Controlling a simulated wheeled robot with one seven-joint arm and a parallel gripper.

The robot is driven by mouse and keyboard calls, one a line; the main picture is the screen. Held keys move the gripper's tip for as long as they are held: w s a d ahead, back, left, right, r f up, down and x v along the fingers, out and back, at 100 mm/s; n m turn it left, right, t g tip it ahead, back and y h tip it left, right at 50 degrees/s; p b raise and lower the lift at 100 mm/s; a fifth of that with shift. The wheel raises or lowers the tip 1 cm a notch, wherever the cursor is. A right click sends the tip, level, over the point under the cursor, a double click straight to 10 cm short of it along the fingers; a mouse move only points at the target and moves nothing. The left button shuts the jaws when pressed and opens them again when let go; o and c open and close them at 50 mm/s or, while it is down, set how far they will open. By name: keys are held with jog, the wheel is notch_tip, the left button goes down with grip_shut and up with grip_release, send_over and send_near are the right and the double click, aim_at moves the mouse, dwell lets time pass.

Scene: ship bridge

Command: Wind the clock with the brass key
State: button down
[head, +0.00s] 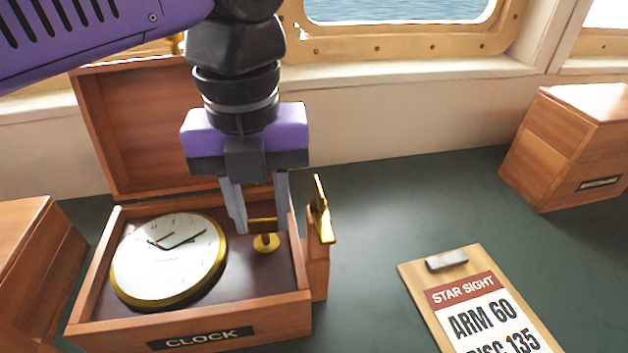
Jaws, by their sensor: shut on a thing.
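The clock (168,258) has a white face and a brass rim. It lies face up in the left part of an open wooden box (285,318) labelled CLOCK. My gripper (261,224) points down over the right part of the box. Its two grey fingers are shut on a brass bar, which looks like the head of the brass key (262,221). A round brass piece (266,243) shows just below it, at the dark inner panel. Whether the key is seated there I cannot tell.
A wooden post with an upright brass piece (321,212) stands against the box's right side, close to my gripper. The raised lid (130,135) is behind. A clipboard (415,275) and a wooden box (565,150) are at right. Bare green counter lies between.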

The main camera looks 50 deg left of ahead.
aim_at(262, 219)
dwell(0.3)
jog(key=c, duration=1)
grip_release()
jog(key=shift+o, duration=0.2)
jog(key=shift+r, duration=0.15)
notch_tip(262, 219, up, 8)
jog(key=p, duration=0.5)
jog(key=shift+f, duration=0.2)
